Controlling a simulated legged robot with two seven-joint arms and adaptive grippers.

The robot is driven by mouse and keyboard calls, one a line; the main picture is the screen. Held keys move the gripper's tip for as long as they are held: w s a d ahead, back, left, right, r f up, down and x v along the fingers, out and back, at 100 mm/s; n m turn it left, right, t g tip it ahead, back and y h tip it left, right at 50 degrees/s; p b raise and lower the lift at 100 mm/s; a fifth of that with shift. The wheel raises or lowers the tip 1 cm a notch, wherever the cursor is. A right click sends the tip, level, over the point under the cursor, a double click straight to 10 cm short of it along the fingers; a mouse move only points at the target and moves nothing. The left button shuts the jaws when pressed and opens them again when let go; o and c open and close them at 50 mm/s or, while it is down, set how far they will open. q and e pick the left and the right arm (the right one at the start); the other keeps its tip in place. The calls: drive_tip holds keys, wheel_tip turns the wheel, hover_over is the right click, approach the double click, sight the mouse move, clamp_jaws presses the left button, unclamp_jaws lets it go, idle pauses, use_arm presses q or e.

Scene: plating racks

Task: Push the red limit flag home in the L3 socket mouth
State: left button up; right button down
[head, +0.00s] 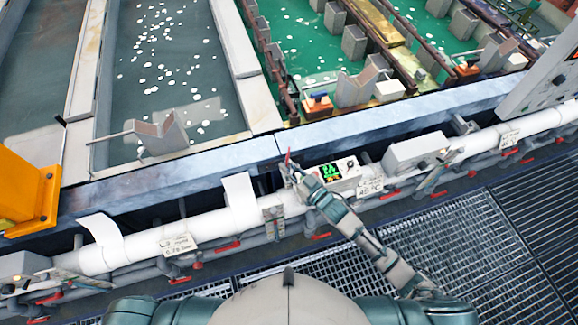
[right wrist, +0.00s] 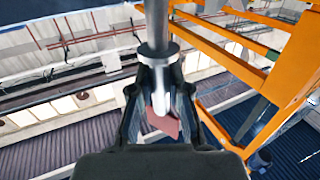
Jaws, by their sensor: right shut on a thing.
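My right gripper (head: 291,172) reaches from the lower right to the rail beside the tanks. In the right wrist view its fingers (right wrist: 159,72) are closed around a pale stem with a grey collar and rod. A dark red piece, the limit flag (right wrist: 166,123), shows between the fingers. In the head view a small red tip of the flag (head: 288,154) stands up at the gripper's end. The gripper is left of a control box with a green display (head: 331,171). I cannot make out the L3 socket mouth or whether the flag touches it. My left gripper is out of view.
A white pipe (head: 138,246) with tags and red handles runs along the rail. A grey box (head: 415,152) sits farther right. Liquid-filled tanks lie beyond the blue-grey ledge (head: 350,127). An orange frame (right wrist: 258,90) stands right in the right wrist view.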

drive_tip(key=shift+p, duration=0.4)
idle(0.8)
drive_tip(key=shift+f+b, duration=1.6)
drive_tip(key=shift+f, duration=0.7)
drive_tip(key=c, duration=1.1)
unclamp_jaws()
drive_tip(key=shift+o, duration=0.2)
drive_tip(key=shift+d, duration=0.1)
drive_tip(key=v, duration=1.2)
drive_tip(key=shift+f, duration=0.1)
